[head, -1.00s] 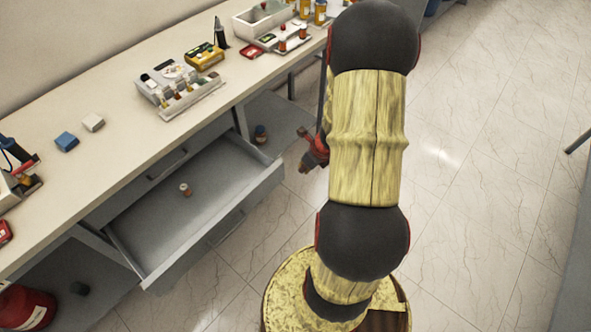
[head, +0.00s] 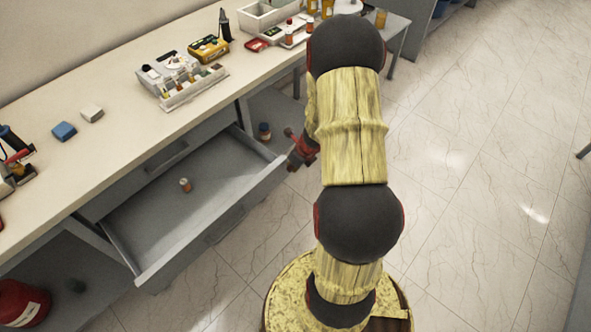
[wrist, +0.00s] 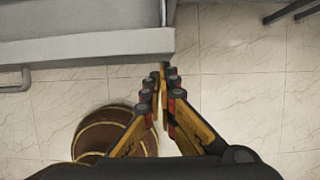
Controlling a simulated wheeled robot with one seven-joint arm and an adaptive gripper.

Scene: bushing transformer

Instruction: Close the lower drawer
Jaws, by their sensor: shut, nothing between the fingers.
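The lower drawer (head: 215,222) is pulled out from under the bench in the head view, with its grey front panel facing my base. A small orange-brown bottle (head: 185,185) stands inside it. In the wrist view the edge of the drawer front (wrist: 90,46) crosses the top left, with part of its handle (wrist: 14,82) at the far left. My gripper (wrist: 161,72) is shut and empty, its fingertips just outside the right end of the drawer front. In the head view my gripper (head: 293,163) is beside the drawer's right front corner; I cannot tell if they touch.
The upper drawer front (head: 165,160) is shut above. The bench top (head: 110,150) holds trays, boxes and bottles. A dark bottle (head: 264,131) is on the lower shelf right of the drawer. A red canister (head: 20,302) stands lower left.

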